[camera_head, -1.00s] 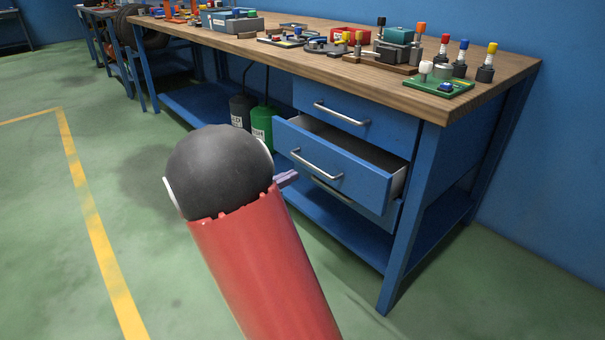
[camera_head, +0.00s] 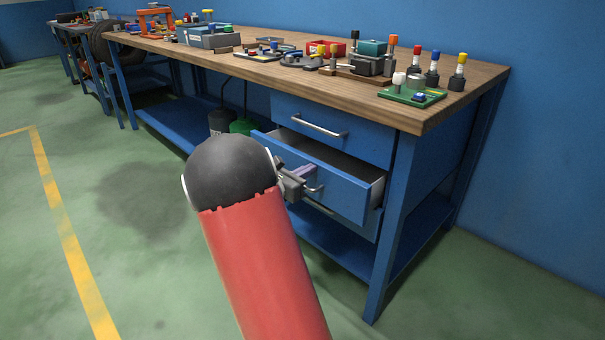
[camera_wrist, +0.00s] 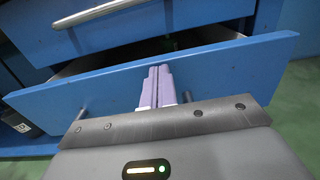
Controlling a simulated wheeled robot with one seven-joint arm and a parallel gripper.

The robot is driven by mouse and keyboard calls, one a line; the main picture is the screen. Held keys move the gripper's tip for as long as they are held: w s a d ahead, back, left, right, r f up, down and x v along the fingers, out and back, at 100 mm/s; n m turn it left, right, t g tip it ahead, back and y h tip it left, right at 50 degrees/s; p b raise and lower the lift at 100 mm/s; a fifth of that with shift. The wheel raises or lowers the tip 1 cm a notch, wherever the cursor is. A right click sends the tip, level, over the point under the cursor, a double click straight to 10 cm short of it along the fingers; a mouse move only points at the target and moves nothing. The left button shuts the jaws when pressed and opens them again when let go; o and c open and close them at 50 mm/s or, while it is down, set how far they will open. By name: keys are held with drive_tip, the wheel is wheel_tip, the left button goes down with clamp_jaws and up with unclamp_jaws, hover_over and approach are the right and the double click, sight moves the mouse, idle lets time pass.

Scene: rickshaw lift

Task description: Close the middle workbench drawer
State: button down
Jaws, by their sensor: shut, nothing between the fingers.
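The blue middle drawer (camera_head: 340,191) of the workbench is pulled out, its inside showing between the drawers above and below. Its front also spans the wrist view (camera_wrist: 225,75). My gripper (camera_head: 304,172) is at the left part of that front, by its bar handle (camera_head: 317,189). In the wrist view the lilac fingers (camera_wrist: 158,72) are shut together with nothing between them and overlap the drawer front. The handle is mostly hidden behind my gripper there, with only its end posts showing. I cannot tell whether the fingertips touch the front.
The upper drawer (camera_head: 350,137) is shut, with a silver handle (camera_head: 318,126). The wooden benchtop (camera_head: 455,92) carries several tools and parts. A bench leg (camera_head: 389,240) stands right of the drawers. Dark and green bottles (camera_head: 242,126) sit behind. Green floor at left is clear.

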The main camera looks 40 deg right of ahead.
drive_tip(key=d, duration=0.9)
drive_tip(key=shift+w+d+b, duration=0.1)
drive_tip(key=shift+w+b, duration=0.25)
drive_tip(key=shift+b, duration=0.05)
drive_tip(key=shift+d+r, duration=0.15)
drive_tip(key=shift+d, duration=0.1)
